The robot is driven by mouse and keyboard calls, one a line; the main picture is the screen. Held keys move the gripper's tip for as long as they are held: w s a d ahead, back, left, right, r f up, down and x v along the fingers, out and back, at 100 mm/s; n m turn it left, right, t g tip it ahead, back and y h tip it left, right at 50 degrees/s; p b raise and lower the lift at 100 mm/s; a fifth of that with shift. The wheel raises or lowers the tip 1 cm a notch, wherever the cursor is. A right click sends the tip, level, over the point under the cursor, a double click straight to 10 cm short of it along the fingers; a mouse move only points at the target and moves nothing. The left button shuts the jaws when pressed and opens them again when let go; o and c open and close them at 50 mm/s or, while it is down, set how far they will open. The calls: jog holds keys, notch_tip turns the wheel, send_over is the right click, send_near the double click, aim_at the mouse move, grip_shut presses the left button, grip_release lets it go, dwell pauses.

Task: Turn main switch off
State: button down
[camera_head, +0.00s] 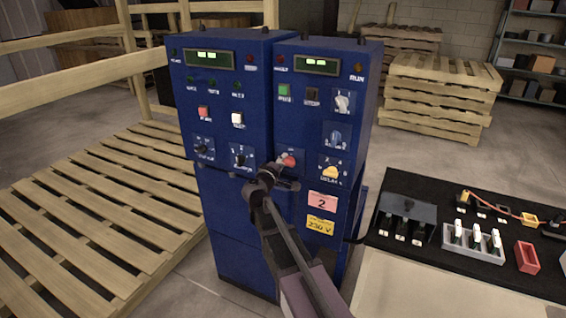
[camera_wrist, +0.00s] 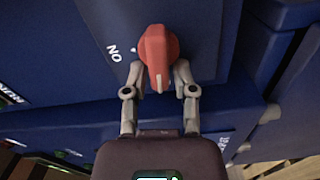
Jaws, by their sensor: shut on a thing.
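The main switch, a red rotary knob (camera_head: 289,160), sits on the lower left of the right blue cabinet's front (camera_head: 272,205). In the wrist view the red knob (camera_wrist: 158,48) fills the space between the fingertips. A white dot and the label "ON" (camera_wrist: 114,53) lie to its left on the blue panel. The knob's white mark points toward the bottom of the wrist picture, away from the dot. My gripper (camera_head: 284,172) reaches up to the knob from below; in the wrist view my gripper (camera_wrist: 159,70) is shut on it, one finger on each side.
Wooden pallets (camera_head: 95,215) lie at left, and a pallet stack (camera_head: 440,95) stands behind right. A black bench (camera_head: 420,262) with switches and a red tray (camera_head: 526,258) is close on the right.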

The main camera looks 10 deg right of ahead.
jog(key=shift+s+f+n, duration=0.1)
jog(key=shift+f+n, duration=0.1)
jog(key=shift+n, duration=0.6)
jog(key=c, duration=0.6)
grip_release()
jog(key=shift+d, duration=0.15)
jog(key=shift+s+a, duration=0.25)
jog(key=shift+a, duration=0.15)
jog(key=v, duration=1.1)
jog(key=shift+s, duration=0.15)
